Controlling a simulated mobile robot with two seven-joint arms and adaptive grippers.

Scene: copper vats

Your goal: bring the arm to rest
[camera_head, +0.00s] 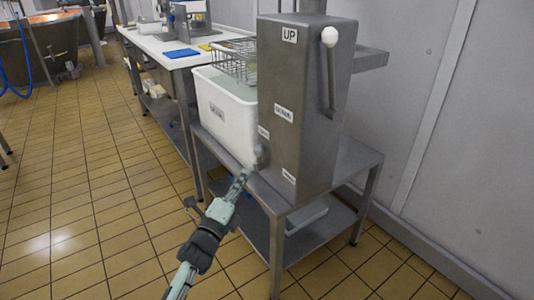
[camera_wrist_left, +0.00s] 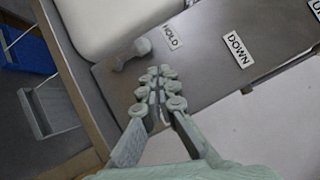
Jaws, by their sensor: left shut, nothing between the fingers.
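My left arm reaches up from the bottom in the head view, and my left gripper (camera_head: 244,175) is shut and empty. Its fingertips are pressed together in the left wrist view (camera_wrist_left: 158,88). They are close to a grey knob (camera_head: 260,155) on the near side of a steel lift cabinet (camera_head: 300,110). In the left wrist view the knob (camera_wrist_left: 131,53) sits beside a HOLD label (camera_wrist_left: 172,37), just beyond the fingertips, with a small gap seen. A DOWN label (camera_wrist_left: 238,49) is to its right. My right gripper is not in view.
A white tub (camera_head: 225,115) with a wire basket (camera_head: 234,58) stands left of the cabinet on a steel table (camera_head: 350,160). A lever with a white ball (camera_head: 329,37) is on the cabinet. A long bench (camera_head: 170,45) stands behind. Tiled floor (camera_head: 90,200) is open at left.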

